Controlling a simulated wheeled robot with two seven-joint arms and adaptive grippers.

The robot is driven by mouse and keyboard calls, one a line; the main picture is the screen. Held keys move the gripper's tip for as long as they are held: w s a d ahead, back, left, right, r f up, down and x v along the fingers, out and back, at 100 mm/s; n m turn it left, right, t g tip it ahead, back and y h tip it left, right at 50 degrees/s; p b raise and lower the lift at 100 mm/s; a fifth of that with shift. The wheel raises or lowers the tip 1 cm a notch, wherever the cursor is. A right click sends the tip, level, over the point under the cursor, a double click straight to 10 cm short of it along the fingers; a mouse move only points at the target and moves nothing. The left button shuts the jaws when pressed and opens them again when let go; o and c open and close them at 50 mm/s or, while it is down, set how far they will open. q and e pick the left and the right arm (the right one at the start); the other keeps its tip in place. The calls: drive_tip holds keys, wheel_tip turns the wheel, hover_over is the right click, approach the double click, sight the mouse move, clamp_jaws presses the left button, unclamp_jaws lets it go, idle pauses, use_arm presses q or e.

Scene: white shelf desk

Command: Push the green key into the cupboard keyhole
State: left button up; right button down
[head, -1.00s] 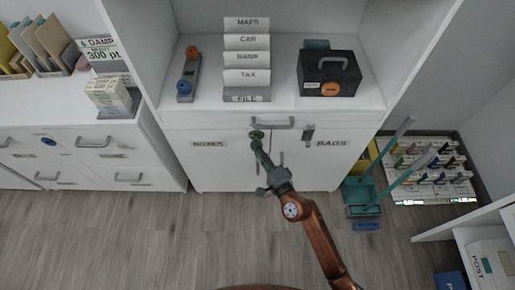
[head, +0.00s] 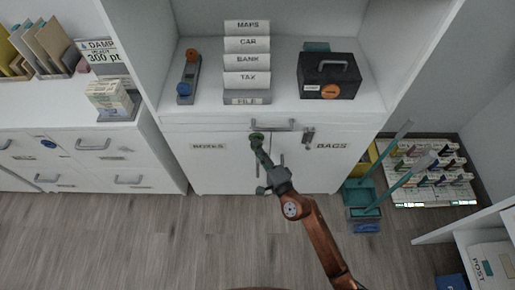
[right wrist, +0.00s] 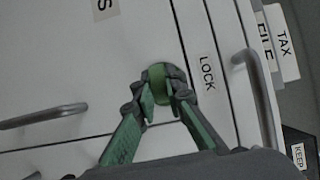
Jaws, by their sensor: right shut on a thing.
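The green key (right wrist: 158,82) is gripped between the fingertips of my right gripper (right wrist: 162,100) in the right wrist view. My right gripper also shows in the head view (head: 258,148), at the top of the cupboard doors. The green key (head: 257,136) is a small dark green spot there, close to the cupboard front. The cupboard (head: 220,170) is white, with doors labelled BOXES and BAGS. A LOCK label (right wrist: 207,72) is beside the key. The keyhole is hidden behind the key and fingers, so I cannot tell how deep the key sits. My left gripper is out of view.
A drawer handle (head: 273,124) is just above the gripper, and vertical door handles are close by it. A grey latch-like piece (head: 308,138) hangs to the right. A teal dustpan set (head: 365,195) stands on the floor at right. The floor before the cupboard is clear.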

drive_tip(key=shift+w, duration=0.45)
idle(0.4)
drive_tip(key=c, duration=1.8)
unclamp_jaws()
drive_tip(key=o, duration=0.6)
drive_tip(key=shift+c, duration=0.2)
drive_tip(key=shift+p+v, duration=0.35)
drive_tip(key=shift+v, duration=0.55)
drive_tip(key=p+v, duration=0.1)
drive_tip(key=v, duration=0.3)
drive_tip(key=shift+s, duration=0.15)
